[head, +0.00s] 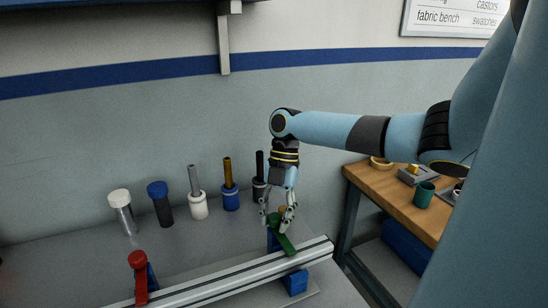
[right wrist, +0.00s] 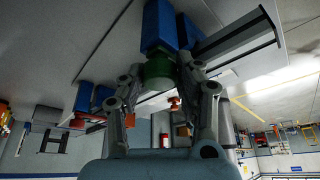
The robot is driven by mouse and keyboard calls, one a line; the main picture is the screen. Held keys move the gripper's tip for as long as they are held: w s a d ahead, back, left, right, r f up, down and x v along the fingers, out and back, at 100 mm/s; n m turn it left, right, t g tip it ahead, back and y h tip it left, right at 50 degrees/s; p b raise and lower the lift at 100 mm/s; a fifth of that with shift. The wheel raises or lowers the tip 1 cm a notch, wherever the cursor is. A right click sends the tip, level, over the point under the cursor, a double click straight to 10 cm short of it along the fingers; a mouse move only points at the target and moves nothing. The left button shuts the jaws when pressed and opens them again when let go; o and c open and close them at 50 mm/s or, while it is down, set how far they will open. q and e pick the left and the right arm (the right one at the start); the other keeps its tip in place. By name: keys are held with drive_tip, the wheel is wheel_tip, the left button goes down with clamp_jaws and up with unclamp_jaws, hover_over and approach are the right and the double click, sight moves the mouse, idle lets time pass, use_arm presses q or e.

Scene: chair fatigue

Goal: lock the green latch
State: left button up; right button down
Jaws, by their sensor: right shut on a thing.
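The green latch (head: 287,246) sits at the right part of the pale rail (head: 215,287), beside a blue block (head: 272,238). Its green arm slants down towards the rail. My right gripper (head: 277,222) points down over it, with its fingers closed around the latch's upper end. In the right wrist view the fingertips (right wrist: 163,78) press against the round green knob (right wrist: 158,68), with blue parts beyond it. The fingers partly hide the knob. My left gripper is not in view.
A red latch (head: 139,277) stands at the rail's left part. Several capped or rod-topped cylinders, including a blue one (head: 231,199), stand along the wall behind. A wooden bench (head: 390,200) with a green cup (head: 424,194) is at the right.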

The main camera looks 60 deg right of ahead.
drive_tip(key=c, duration=0.9)
unclamp_jaws()
drive_tip(key=shift+d+r, duration=0.1)
drive_tip(key=shift+r, duration=0.1)
drive_tip(key=v, duration=1.1)
drive_tip(key=shift+r, duration=0.3)
